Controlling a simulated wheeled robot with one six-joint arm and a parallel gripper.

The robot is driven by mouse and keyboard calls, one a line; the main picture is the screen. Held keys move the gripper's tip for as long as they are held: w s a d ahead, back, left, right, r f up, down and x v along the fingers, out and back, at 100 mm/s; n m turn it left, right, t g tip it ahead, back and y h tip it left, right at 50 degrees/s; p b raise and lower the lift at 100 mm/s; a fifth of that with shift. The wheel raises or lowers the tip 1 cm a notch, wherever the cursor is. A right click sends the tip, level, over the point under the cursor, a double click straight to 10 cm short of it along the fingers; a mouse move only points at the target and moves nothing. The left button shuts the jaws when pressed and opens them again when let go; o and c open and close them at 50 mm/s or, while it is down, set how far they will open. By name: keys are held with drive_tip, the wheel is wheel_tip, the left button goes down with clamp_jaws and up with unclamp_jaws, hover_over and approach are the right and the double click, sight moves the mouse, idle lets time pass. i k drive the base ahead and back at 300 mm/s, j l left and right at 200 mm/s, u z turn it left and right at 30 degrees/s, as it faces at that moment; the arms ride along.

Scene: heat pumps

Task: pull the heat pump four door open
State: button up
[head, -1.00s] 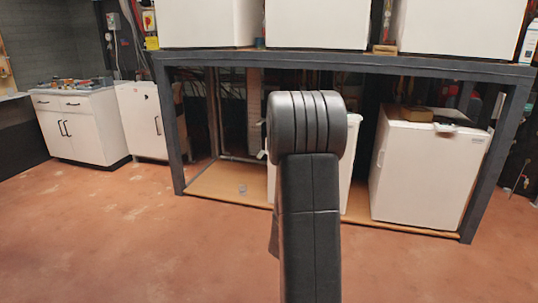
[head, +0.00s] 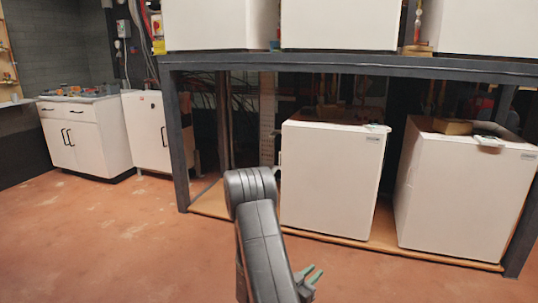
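Several white box-shaped heat pumps are in the head view. One unit (head: 332,180) stands in the middle of the lower shelf and another (head: 462,195) stands to its right. More stand on the upper shelf, at left (head: 205,22), middle (head: 340,22) and right (head: 487,26), their tops cut off. I cannot tell which is number four. The doors I see look shut. My gripper (head: 311,276) shows low in the view, partly hidden behind my arm.
A dark metal frame (head: 350,65) carries the upper units; its left post (head: 177,145) stands beside an empty lower bay. White cabinets (head: 85,135) stand at the back left. The reddish floor (head: 110,235) is clear at the front left.

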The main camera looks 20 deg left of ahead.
sight(331, 178)
drive_tip(key=i+j+u, duration=0.25)
drive_tip(key=i, duration=1.15)
drive_tip(key=i+j+u, duration=0.25)
drive_tip(key=i, duration=1.15)
drive_tip(key=k+l, duration=0.05)
